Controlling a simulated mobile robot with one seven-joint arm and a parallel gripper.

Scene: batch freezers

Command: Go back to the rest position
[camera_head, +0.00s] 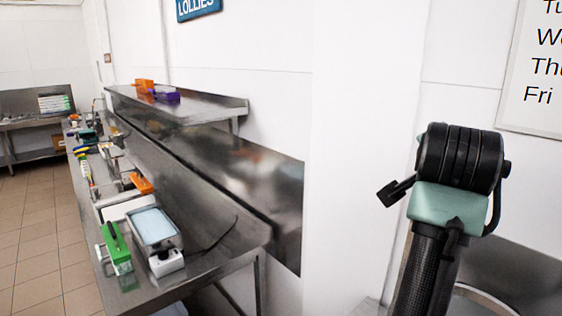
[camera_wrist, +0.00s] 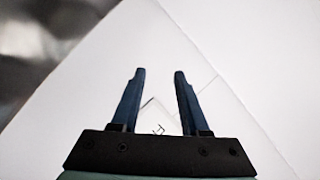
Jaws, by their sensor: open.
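My gripper (camera_wrist: 158,75) shows in the wrist view with its two dark blue fingers apart and nothing between them. Beyond the fingers is a plain white wall (camera_wrist: 230,40), with a dark metallic surface blurred at the upper left. In the head view my arm stands raised at the right, in front of the white wall (camera_head: 365,130). The gripper's fingers cannot be made out clearly in that view.
A long steel counter (camera_head: 215,262) runs along the left wall, holding a scale (camera_head: 155,228), a green item (camera_head: 116,250) and other tools. A steel shelf (camera_head: 200,108) above carries orange and purple items. Tiled floor (camera_head: 35,235) is free at the left.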

